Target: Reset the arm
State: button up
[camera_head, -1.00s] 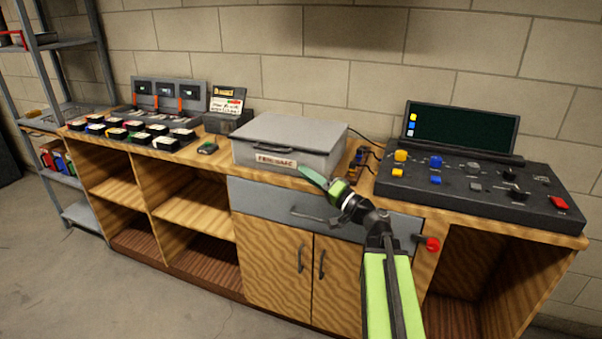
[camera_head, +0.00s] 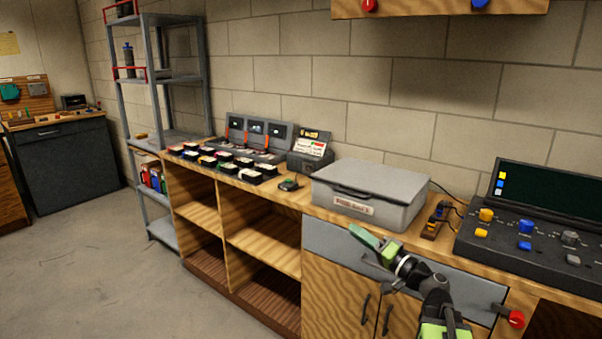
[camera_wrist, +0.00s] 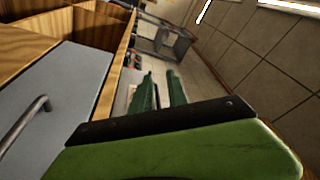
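My gripper (camera_head: 366,243) shows in the head view as a green end with a black wrist, in front of the grey drawer of the wooden workbench. In the wrist view its two dark green fingers (camera_wrist: 158,92) stand apart with a gap between them. Nothing is visible between the fingers. The grey case (camera_head: 370,190) on the bench stands behind and above my gripper in the head view. The grey drawer front (camera_wrist: 45,110) with its metal handle lies at the left of the wrist view.
The bench carries several small dark blocks (camera_head: 225,162), a charger-like rack (camera_head: 258,140) and a dark control console (camera_head: 530,240). A red knob (camera_head: 516,319) sticks out at the bench front. A metal shelf (camera_head: 160,90) stands at left. The concrete floor (camera_head: 90,250) at left is clear.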

jog(key=s+a+f+n+g, duration=0.2)
jog(key=a+f+n+g, duration=0.4)
jog(key=a, duration=0.6)
jog(key=s+a+f+g+h, duration=0.1)
jog(key=s+a+f+g, duration=0.15)
jog(key=f, duration=0.35)
jog(key=s+a+f+g+h, duration=0.2)
jog(key=s+a+f, duration=0.15)
jog(key=f, duration=0.25)
jog(key=s+d+f+g+h, duration=0.3)
jog(key=f+h, duration=0.1)
jog(key=f, duration=0.3)
jog(key=s+d+f+m+g+h, duration=0.25)
jog(key=s+d+h, duration=0.35)
jog(key=d, duration=0.6)
notch_tip(320, 180, up, 20)
jog(key=p, duration=2)
jog(key=shift+w+a+t+p, duration=0.25)
jog(key=shift+a+t+p, duration=0.05)
jog(key=shift+p, duration=0.1)
